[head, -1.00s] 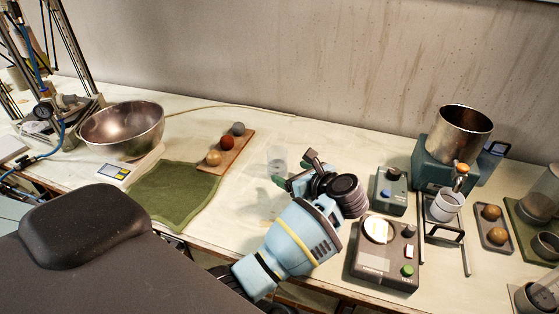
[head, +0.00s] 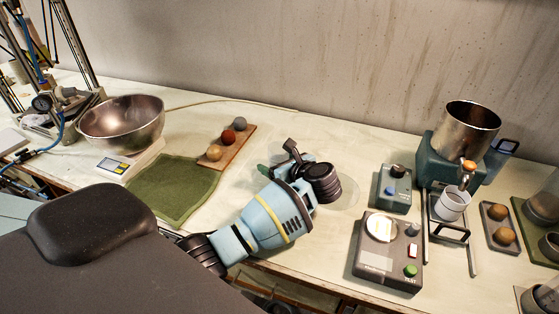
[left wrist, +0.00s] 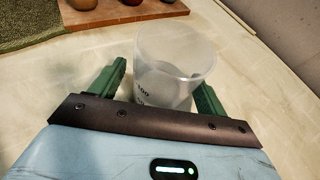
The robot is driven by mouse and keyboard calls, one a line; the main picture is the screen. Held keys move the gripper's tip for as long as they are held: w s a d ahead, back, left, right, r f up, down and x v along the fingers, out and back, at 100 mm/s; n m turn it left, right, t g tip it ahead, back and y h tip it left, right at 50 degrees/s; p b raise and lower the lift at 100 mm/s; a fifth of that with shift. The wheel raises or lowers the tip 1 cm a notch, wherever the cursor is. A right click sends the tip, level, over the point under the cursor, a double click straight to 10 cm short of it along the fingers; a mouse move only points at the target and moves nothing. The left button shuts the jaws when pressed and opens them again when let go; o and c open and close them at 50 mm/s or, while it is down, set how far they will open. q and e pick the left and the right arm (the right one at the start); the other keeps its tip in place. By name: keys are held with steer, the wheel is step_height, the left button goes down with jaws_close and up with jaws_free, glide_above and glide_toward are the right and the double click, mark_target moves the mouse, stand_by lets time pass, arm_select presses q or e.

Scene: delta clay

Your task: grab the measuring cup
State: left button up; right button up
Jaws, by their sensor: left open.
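The measuring cup (left wrist: 174,58) is a clear, frosted cup with dark graduation marks, standing upright on the table in the left wrist view. My left gripper (left wrist: 157,84) is open, with one green finger on each side of the cup. The cup sits between the fingers, close to the gripper's dark front edge; I cannot tell whether either finger touches it. In the head view my left gripper and wrist hide most or all of the cup. My right gripper is not in view.
A wooden board (head: 224,162) with three balls and a green cloth (head: 170,190) lie left of the gripper. A steel bowl (head: 122,122) sits on a scale farther left. Control boxes (head: 388,258) stand to the right, near a metal pot (head: 468,130).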

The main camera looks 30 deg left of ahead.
arm_select(q)
steer(key=shift+r, duration=0.1)
steer(key=c, duration=1.1)
steer(key=shift+r, duration=0.2)
